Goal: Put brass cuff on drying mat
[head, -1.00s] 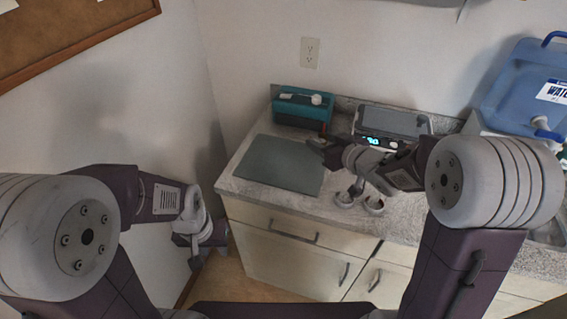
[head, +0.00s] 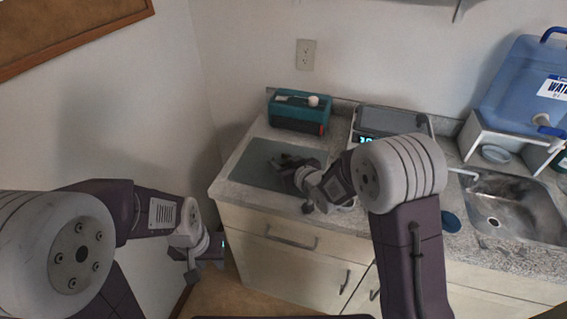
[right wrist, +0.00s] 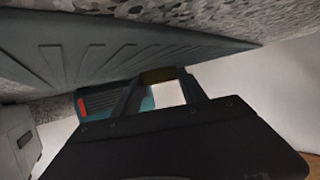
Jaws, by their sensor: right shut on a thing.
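The drying mat (head: 253,169) is a flat grey-green sheet on the left end of the counter; its ribbed surface also fills the upper part of the right wrist view (right wrist: 100,52). My right gripper (head: 281,162) is over the mat. In the right wrist view its fingers (right wrist: 158,88) are shut on a small brownish-gold piece, the brass cuff (right wrist: 158,75). Most of the cuff is hidden, and I cannot tell whether it touches the mat. My left gripper (head: 191,272) hangs low beside the counter, away from the mat; its jaws are too small to read.
A teal box (head: 298,112) stands behind the mat by the wall. A grey device with a lit display (head: 366,140) is right of it. A sink (head: 510,210) and a blue water jug (head: 525,85) are further right. My right arm hides part of the counter.

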